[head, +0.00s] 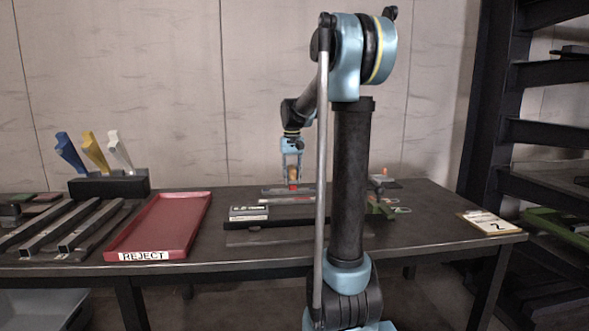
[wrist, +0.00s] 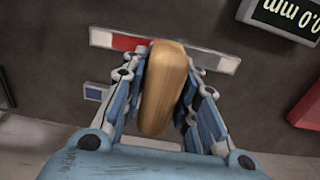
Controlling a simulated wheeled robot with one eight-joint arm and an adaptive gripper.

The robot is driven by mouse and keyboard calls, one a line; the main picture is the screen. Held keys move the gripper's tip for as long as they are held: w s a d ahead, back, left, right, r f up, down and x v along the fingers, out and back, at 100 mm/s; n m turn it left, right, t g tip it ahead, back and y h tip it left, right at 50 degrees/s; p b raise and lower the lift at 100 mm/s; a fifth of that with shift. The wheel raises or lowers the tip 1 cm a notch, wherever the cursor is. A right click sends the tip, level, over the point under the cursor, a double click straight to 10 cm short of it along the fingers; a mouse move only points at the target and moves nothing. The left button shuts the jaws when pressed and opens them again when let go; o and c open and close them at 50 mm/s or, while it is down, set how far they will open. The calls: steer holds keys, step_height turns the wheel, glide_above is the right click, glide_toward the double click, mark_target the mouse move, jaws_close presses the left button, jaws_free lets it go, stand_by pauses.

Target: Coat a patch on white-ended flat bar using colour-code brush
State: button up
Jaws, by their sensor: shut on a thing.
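My gripper (head: 291,160) is shut on the wooden handle of the brush (head: 292,173), above the middle of the table. In the wrist view, the tan handle (wrist: 164,88) sits between the fingers of my gripper (wrist: 162,95). A red tip shows under the handle in the head view. A flat bar with white ends (wrist: 219,62) lies beyond the handle in the wrist view. A red stretch shows on the bar left of the handle. The handle hides the bar's middle and the bristles, so I cannot tell whether they touch.
A red REJECT tray (head: 164,222) lies left, beside grey rails (head: 80,230). A block (head: 110,186) holds blue, yellow and white-handled tools behind them. A readout box (wrist: 284,18) stands near the bar. A card marked 2 (head: 488,222) lies at the right end.

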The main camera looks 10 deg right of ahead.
mark_target(292, 167)
steer(key=shift+r, duration=2)
